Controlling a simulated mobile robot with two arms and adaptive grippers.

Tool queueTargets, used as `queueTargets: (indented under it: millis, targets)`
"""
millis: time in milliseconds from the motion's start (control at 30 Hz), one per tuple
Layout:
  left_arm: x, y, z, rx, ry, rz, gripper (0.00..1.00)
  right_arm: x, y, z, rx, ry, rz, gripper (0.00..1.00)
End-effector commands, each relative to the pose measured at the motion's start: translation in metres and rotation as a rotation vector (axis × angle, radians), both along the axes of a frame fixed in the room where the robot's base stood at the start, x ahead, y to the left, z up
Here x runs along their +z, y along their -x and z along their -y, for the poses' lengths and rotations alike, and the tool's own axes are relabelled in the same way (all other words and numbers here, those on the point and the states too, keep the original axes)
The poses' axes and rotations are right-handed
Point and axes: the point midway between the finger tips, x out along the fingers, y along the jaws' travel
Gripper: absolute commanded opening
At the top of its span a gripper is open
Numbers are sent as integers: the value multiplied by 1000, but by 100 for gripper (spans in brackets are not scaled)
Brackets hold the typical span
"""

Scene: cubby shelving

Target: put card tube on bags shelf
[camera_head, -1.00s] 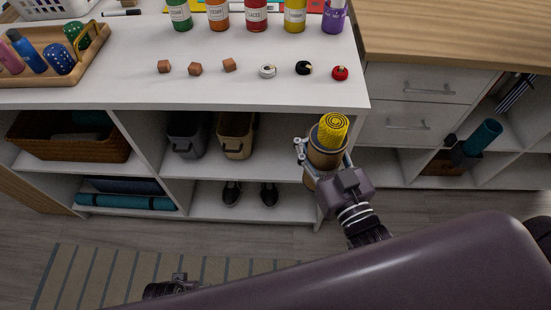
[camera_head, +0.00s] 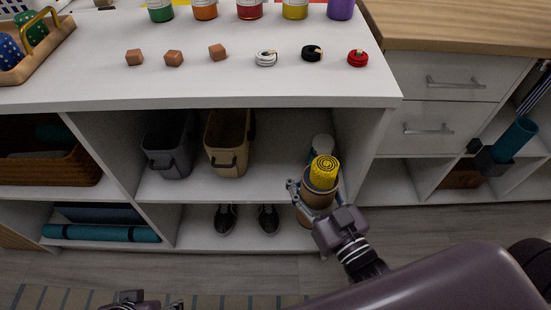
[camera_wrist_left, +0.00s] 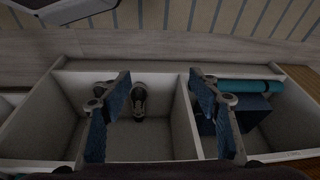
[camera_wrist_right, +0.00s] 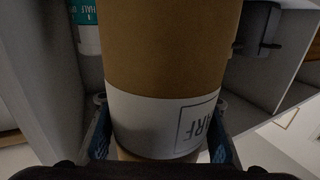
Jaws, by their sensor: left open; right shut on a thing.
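The card tube (camera_head: 320,196) is brown with a white label and a yellow top marked with dark rings. My right gripper (camera_head: 317,184) is shut around it and holds it roughly upright at the front right of the bags shelf (camera_head: 280,185). The tube also fills the middle of the right wrist view (camera_wrist_right: 170,60). A grey bag (camera_head: 168,150) and a tan bag (camera_head: 228,145) stand on that shelf to the left. I cannot tell whether the tube touches the shelf. My left gripper (camera_wrist_left: 160,85) is open and empty, low in front of the unit.
A pale container (camera_head: 321,146) stands behind the tube; its teal label shows in the right wrist view (camera_wrist_right: 86,20). Dark shoes (camera_head: 268,219) sit on the shelf below. The white countertop (camera_head: 230,88) overhangs the compartment. Shelf space is clear between tan bag and tube.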

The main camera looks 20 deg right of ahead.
Motion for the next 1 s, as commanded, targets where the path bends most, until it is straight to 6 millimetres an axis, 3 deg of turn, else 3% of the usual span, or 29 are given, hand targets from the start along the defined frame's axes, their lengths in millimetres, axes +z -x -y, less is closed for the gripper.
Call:
queueTargets:
  millis: [567,700,833,1000]
  targets:
    - [-14,0,0,0,0,0,56,3,-116,-18,1,0,8,4]
    - [-15,-10,2,-3,7,39,56,3,-144,-23,1,-1,8,4]
    - [-9,-32,9,-10,25,124,56,2,-162,-25,0,-1,6,4]
    - [-5,-43,12,-14,34,166,56,2,-171,-27,0,-1,4,4]
